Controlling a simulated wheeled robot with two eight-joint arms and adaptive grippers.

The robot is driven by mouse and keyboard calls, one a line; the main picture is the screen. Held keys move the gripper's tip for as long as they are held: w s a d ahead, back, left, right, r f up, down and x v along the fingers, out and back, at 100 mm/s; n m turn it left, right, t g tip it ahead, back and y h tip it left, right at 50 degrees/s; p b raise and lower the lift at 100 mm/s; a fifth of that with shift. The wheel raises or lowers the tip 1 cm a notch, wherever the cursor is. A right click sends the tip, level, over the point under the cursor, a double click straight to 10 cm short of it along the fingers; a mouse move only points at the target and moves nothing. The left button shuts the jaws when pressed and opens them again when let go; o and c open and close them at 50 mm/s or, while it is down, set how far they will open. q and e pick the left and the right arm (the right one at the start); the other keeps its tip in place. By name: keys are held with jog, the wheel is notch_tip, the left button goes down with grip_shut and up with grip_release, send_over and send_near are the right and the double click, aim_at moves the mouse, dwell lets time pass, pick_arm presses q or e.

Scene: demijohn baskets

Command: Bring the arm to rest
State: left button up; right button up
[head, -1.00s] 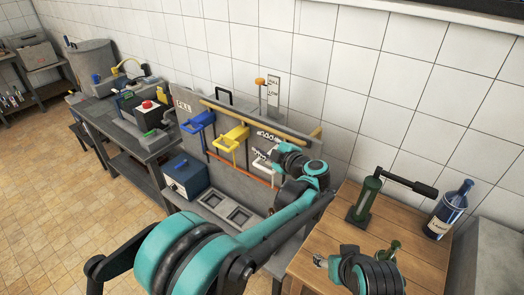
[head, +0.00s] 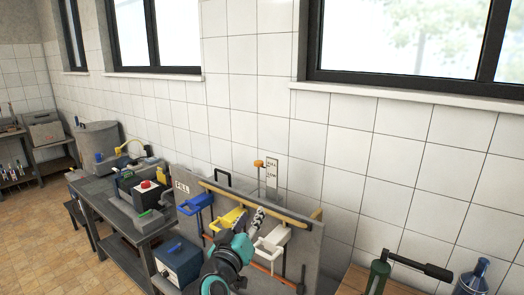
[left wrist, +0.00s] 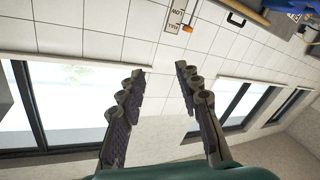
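My left arm and gripper (head: 257,220) show in the head view at the bottom centre, in front of the grey board with coloured handles. In the left wrist view the left gripper (left wrist: 160,72) has its two dark fingers well apart with nothing between them. The fingers point towards the tiled wall and windows, seen tilted. My right gripper is not in either view now.
The grey board (head: 185,187) carries blue, yellow and white handles. A blue box (head: 178,262) stands left of it. A dark workbench (head: 150,232) holds equipment further left. A wooden table (head: 354,281) at lower right bears a green bottle-shaped tool (head: 379,277) and a blue bottle (head: 474,279).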

pick_arm(q)
jog(key=s+a+f+m+g+y+b, duration=0.1)
jog(key=s+a+f+g, duration=0.4)
jog(key=s+f, duration=0.7)
jog(key=s+a+f+m+g+y, duration=0.1)
jog(key=s+a+f+g+y, duration=0.3)
jog(key=s+a+f, duration=0.6)
notch_tip(320, 180, down, 4)
jog(key=shift+s+f+m+g+b, duration=0.1)
jog(key=shift+s+m+g+b, duration=0.25)
jog(key=shift+s+g, duration=0.4)
